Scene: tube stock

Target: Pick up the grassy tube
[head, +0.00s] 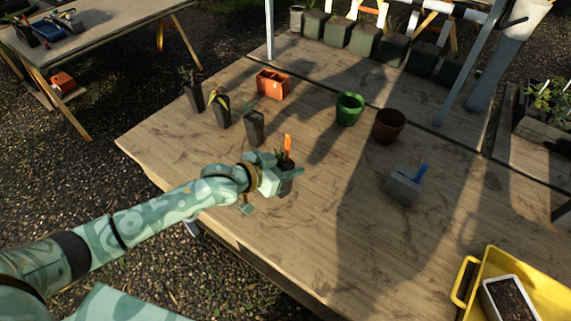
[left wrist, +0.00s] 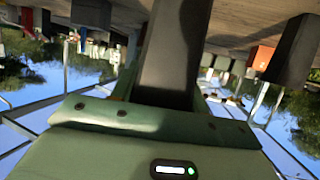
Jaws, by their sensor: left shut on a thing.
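My left gripper (head: 284,174) is shut on a dark tube near the front left of the table. The tube has thin grassy leaves (head: 283,160) and an orange tag at its top; the fingers hide much of its body. In the left wrist view the dark tube (left wrist: 172,55) stands between the fingers. I cannot tell whether its base touches the table. Three other dark tubes stand behind it: one (head: 254,128) close by, one with yellow-green leaves (head: 221,111), and one farther left (head: 194,94). My right gripper is not in view.
On the wooden table (head: 330,250) stand an orange divided pot (head: 272,84), a green pot (head: 349,109), a brown pot (head: 389,126) and a grey block with a blue handle (head: 404,186). A yellow tray (head: 530,275) is front right. The middle front is clear.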

